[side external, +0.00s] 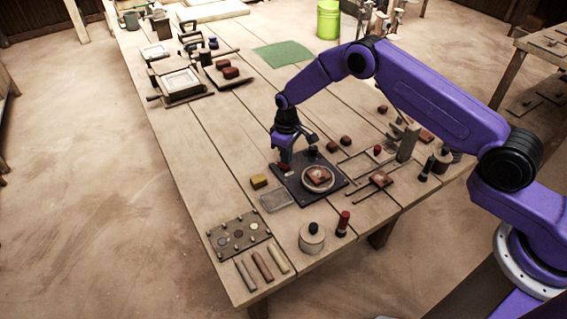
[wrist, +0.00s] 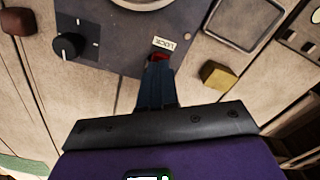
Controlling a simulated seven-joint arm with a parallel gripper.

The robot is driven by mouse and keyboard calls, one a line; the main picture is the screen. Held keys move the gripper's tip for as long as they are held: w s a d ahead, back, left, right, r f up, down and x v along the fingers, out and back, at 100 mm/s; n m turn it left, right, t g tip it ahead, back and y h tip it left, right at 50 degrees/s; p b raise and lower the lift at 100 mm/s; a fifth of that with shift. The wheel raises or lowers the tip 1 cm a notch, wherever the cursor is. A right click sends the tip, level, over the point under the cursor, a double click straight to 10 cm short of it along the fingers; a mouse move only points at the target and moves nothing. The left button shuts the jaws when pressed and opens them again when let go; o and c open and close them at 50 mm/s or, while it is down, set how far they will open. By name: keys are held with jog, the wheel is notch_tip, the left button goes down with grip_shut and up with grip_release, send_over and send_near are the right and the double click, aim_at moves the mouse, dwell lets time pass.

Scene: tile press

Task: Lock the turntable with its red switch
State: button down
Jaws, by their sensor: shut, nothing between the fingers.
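The turntable is a pale round disc (side external: 330,182) on a dark base plate (side external: 294,187), with a reddish-brown clay piece (side external: 318,176) on top. The red switch (wrist: 158,57) sits on the plate beside a small label reading LOCK (wrist: 164,44). In the side view the red switch (side external: 284,168) shows at the plate's far left edge. My gripper (wrist: 157,68) is shut and empty, its fingertips right at the red switch and partly covering it. I cannot tell whether they touch. A black knob (wrist: 68,46) is on the same plate.
A yellow block (side external: 259,181) and a shallow grey tray (side external: 277,200) lie left of the plate. A lidded pot (side external: 312,238) and a red-topped tool (side external: 343,223) stand at the front. Brown clay lumps (side external: 332,147) lie behind. The table's left middle is clear.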

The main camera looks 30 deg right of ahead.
aim_at(286, 166)
jog(key=shift+f, duration=1.05)
dwell(0.8)
jog(key=shift+r, duration=3.5)
